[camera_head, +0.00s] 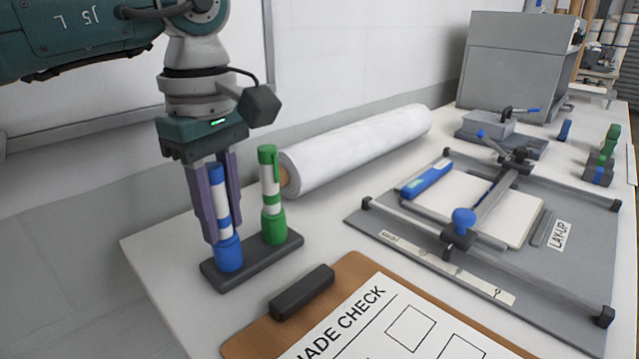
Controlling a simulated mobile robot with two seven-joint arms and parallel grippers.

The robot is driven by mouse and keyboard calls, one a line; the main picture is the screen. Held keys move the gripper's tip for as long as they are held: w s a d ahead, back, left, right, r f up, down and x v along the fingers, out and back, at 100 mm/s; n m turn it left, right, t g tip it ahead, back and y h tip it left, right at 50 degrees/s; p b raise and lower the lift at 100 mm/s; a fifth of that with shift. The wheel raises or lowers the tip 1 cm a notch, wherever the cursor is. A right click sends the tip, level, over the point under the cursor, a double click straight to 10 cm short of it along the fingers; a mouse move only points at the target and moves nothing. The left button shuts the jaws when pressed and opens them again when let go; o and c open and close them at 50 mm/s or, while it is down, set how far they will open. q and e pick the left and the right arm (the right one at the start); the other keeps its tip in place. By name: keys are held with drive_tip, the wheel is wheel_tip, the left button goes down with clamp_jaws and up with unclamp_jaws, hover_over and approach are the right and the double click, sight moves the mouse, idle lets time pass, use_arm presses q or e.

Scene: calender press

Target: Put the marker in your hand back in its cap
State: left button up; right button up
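A blue-and-white marker (222,207) stands upright between the purple fingers of my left gripper (222,207), which appear shut on it from both sides. Its lower end is in line with and meets the blue cap (229,254) standing in a dark grey holder (250,264). I cannot tell how deep the marker sits in the cap. A green-and-white marker (269,190) stands upright in the green cap (273,228) at the holder's right end, apart from the gripper. My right gripper is not in view.
A clipboard (262,335) with a dark clip (302,292) lies in front of the holder. A white roll (360,150) lies behind, close to the green marker. A grey lay-up board (580,240) with a blue-knobbed bar stands to the right. The table's left edge is near the holder.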

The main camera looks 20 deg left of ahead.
use_arm(q)
drive_tip(key=o, duration=0.5)
drive_tip(key=shift+c, duration=0.2)
